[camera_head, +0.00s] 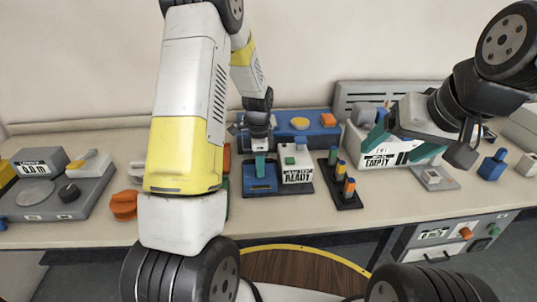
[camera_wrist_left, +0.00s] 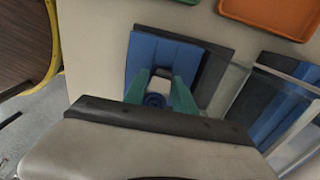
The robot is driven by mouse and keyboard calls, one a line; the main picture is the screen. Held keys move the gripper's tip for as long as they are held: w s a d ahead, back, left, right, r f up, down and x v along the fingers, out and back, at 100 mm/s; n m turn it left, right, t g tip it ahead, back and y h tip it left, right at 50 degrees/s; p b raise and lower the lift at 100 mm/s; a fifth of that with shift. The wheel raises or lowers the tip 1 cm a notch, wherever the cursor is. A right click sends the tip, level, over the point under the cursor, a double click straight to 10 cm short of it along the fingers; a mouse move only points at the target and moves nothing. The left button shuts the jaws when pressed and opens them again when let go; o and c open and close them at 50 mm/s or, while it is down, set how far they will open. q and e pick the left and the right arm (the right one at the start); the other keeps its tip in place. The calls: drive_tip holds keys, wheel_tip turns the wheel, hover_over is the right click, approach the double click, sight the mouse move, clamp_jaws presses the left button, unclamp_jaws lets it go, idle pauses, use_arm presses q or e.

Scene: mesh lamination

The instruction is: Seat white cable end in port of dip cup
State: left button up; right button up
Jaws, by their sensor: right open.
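My left gripper (camera_head: 260,166) points down over a blue block (camera_head: 260,184) on a dark base, left of the white "READY" box (camera_head: 297,172). In the left wrist view its teal fingers (camera_wrist_left: 160,84) stand either side of a small whitish piece (camera_wrist_left: 160,82) and a blue round part (camera_wrist_left: 155,100). I cannot tell if they grip it. My right gripper (camera_head: 401,146) is open, its teal fingers spread in front of the white "EMPTY" box (camera_head: 380,158). No piece is clearly recognisable as the white cable end or the dip cup; a white plug-like piece (camera_head: 527,163) stands at far right.
A black rack (camera_head: 347,199) with coloured pieces stands between the grippers. A blue plug-like piece (camera_head: 492,165) and a grey plate (camera_head: 436,184) lie right. A grey scale (camera_head: 60,197) is at left. An orange tray (camera_wrist_left: 270,12) shows in the wrist view. The front bench strip is mostly clear.

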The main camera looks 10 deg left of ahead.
use_arm(q)
drive_tip(key=o, duration=0.3)
drive_tip(key=shift+s+a+f, duration=0.15)
drive_tip(key=shift+f, duration=0.2)
drive_tip(key=shift+r, duration=0.1)
drive_tip(key=shift+r, duration=0.15)
wheel_tip(320, 180, up, 12)
drive_tip(key=shift+f, duration=0.1)
drive_tip(key=s+r+n+t, duration=0.2)
drive_tip(key=s+r+n, duration=0.2)
drive_tip(key=s, duration=0.4)
drive_tip(key=s+d+r+n+t+h, duration=0.1)
drive_tip(key=s+r+n+t, duration=0.1)
drive_tip(key=s+r+n, duration=0.3)
drive_tip(key=s+d+r+n+t+h, duration=0.1)
drive_tip(key=s+r+n, duration=0.4)
drive_tip(key=s, duration=0.6)
drive_tip(key=shift+d+r+t, duration=0.2)
drive_tip(key=shift+r+t, duration=0.4)
drive_tip(key=shift+r, duration=0.65)
